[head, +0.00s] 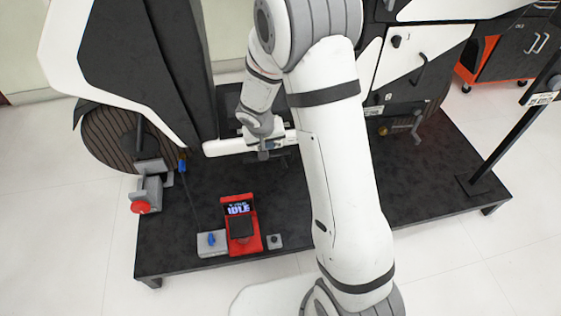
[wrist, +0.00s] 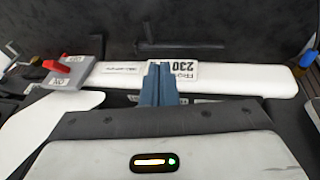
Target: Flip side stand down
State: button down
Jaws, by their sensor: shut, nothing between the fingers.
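My gripper (wrist: 158,82) is shut, its two blue-grey fingertips together with nothing between them. In the wrist view the fingertips are in front of a long white bar (wrist: 225,76) with a printed "230" label; I cannot tell whether they touch it. In the head view my gripper (head: 264,152) is low beside the same white bar (head: 222,148), partly hidden by my arm. A thin dark bar (wrist: 180,47) lies beyond the white bar in the wrist view. It may be the side stand, but dark on dark it is hard to tell.
A black platform (head: 180,230) carries the rig. At its front are a red device with an "IDLE" screen (head: 241,228), a grey box with a blue lever (head: 211,242) and a small knob box (head: 275,241). A grey block with a red knob (head: 141,207) stands left.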

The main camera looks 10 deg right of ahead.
jog(key=shift+f, duration=0.1)
jog(key=s+d+b+x, duration=0.1)
jog(key=b+x, duration=0.4)
jog(key=x, duration=0.8)
jog(key=shift+d+f+b, duration=0.15)
jog(key=shift+d+b, duration=0.1)
jog(key=shift+b, duration=0.15)
